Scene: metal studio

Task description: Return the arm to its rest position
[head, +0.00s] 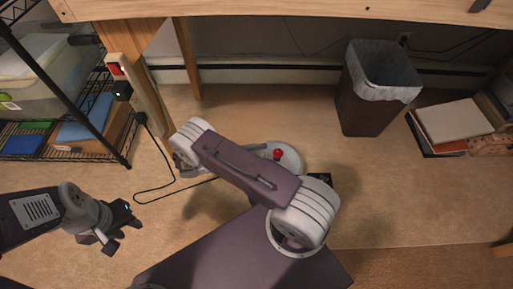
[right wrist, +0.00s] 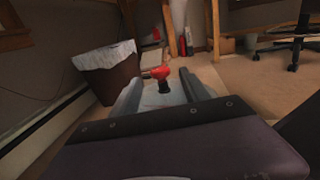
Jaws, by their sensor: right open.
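My right arm (head: 250,170) crosses the middle of the head view, folded, and its link hides most of the gripper end there. In the right wrist view my right gripper (right wrist: 160,78) shows two grey fingers spread apart. They hold nothing. A red knob on a dark stem shows between them, beyond the fingers, on a pale surface. My left gripper (head: 106,232) is at the lower left of the head view, over the floor. Its fingers are small there, and I cannot tell whether they are open.
A dark bin with a white liner (head: 378,85) stands by the wall; it also shows in the right wrist view (right wrist: 108,70). A wire shelf (head: 60,130) stands at the left. Books (head: 452,122) lie at the right. A wooden table edge (head: 250,10) spans the top.

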